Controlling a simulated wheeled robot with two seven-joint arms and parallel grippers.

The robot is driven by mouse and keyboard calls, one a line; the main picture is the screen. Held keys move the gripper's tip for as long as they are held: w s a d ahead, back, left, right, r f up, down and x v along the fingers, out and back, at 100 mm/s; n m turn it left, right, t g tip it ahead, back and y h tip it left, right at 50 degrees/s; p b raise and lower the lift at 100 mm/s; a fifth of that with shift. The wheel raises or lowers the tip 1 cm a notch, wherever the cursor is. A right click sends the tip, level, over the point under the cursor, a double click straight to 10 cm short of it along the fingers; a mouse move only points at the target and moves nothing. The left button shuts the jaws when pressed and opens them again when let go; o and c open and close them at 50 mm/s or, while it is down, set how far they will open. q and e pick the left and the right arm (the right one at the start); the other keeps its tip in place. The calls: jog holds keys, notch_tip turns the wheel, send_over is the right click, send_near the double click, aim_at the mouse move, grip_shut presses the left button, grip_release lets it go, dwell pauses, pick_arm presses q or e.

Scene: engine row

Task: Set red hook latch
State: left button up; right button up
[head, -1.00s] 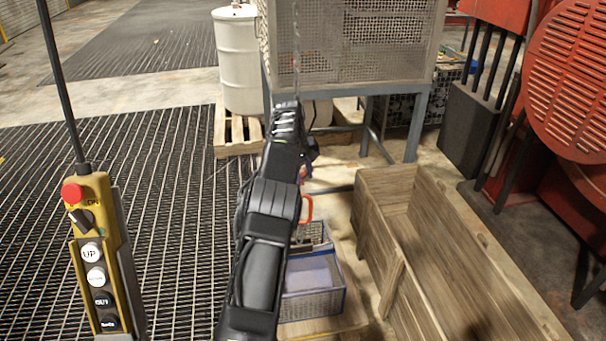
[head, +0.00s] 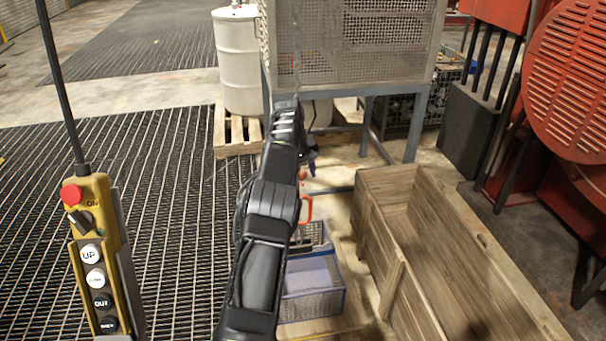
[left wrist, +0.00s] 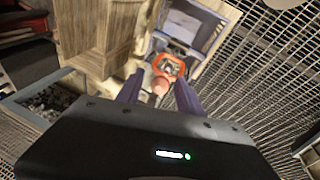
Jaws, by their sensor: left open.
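The red-orange hook (head: 307,209) hangs just right of my left arm in the head view, above a blue-grey bin; the arm hides part of it. In the left wrist view the hook (left wrist: 169,66) shows as an orange loop with a pinkish round part at its near end. My left gripper (left wrist: 160,80) is open, its two purple fingers on either side of that round part; I cannot tell whether they touch it. In the head view the gripper (head: 311,158) is mostly hidden behind my arm. The latch itself is too small to make out. My right gripper is not in view.
The blue-grey bin (head: 335,300) stands below the hook. A long wooden crate (head: 470,245) stands to the right. A yellow button pendant (head: 103,205) hangs at the left. A mesh cage (head: 385,45) and a white drum (head: 240,65) stand behind.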

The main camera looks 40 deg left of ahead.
pick_arm(q)
jog(key=shift+s+r, duration=0.15)
jog(key=shift+r, duration=0.45)
jog(key=b+v, duration=0.1)
jog(key=v, duration=0.5)
jog(key=shift+r+b, duration=0.25)
jog(key=shift+b, duration=0.05)
